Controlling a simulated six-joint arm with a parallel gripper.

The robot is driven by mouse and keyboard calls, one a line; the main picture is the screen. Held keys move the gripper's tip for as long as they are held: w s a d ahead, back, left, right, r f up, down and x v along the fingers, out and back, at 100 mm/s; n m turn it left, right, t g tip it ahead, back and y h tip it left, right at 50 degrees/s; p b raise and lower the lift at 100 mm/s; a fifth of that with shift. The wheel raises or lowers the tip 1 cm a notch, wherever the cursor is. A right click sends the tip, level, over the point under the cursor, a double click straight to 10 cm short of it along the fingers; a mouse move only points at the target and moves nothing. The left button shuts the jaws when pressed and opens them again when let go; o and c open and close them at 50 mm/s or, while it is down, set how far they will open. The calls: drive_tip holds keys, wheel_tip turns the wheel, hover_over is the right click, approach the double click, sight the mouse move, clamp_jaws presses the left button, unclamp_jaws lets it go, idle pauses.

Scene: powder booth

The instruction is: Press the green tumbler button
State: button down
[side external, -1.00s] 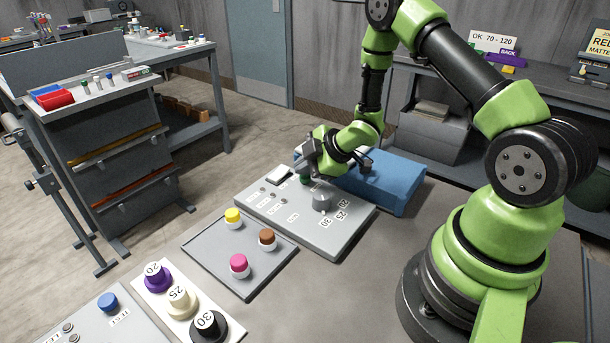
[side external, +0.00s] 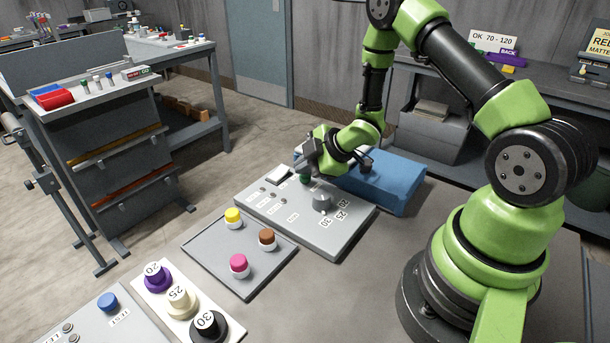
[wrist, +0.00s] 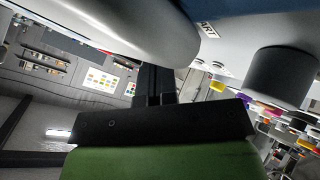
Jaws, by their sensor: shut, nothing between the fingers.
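The green button (side external: 305,179) stands at the back of the grey control panel (side external: 262,208), partly hidden by my gripper in the side view. My gripper (side external: 314,172) is shut and empty, pointing down right beside or over the button. I cannot tell whether it touches the button. The wrist view is tilted and close to the panel, with a small printed label at the top.
A grey dial (side external: 322,202) rises from the panel near my gripper and also shows in the wrist view (wrist: 282,78). A blue block (side external: 385,180) stands close behind. A tray (side external: 215,262) with yellow, brown and pink buttons lies in front, beside numbered knobs (side external: 181,302).

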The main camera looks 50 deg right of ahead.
sight(305, 178)
drive_tip(key=shift+r, duration=0.2)
drive_tip(key=shift+a+r, duration=0.1)
drive_tip(key=shift+r, duration=2.4)
drive_tip(key=s+a+r+m+h, duration=0.1)
drive_tip(key=s+r+m+h, duration=0.3)
drive_tip(key=r+m, duration=0.75)
drive_tip(key=s+a+r+m+g+y, duration=0.1)
drive_tip(key=s+a+r+m+y, duration=0.1)
drive_tip(key=s+a+r, duration=0.3)
drive_tip(key=s+a+r+m+y, duration=0.2)
drive_tip(key=s+a+r, duration=0.3)
drive_tip(key=s, duration=0.7)
drive_tip(key=shift+a+g, duration=0.4)
drive_tip(key=shift+a, duration=0.05)
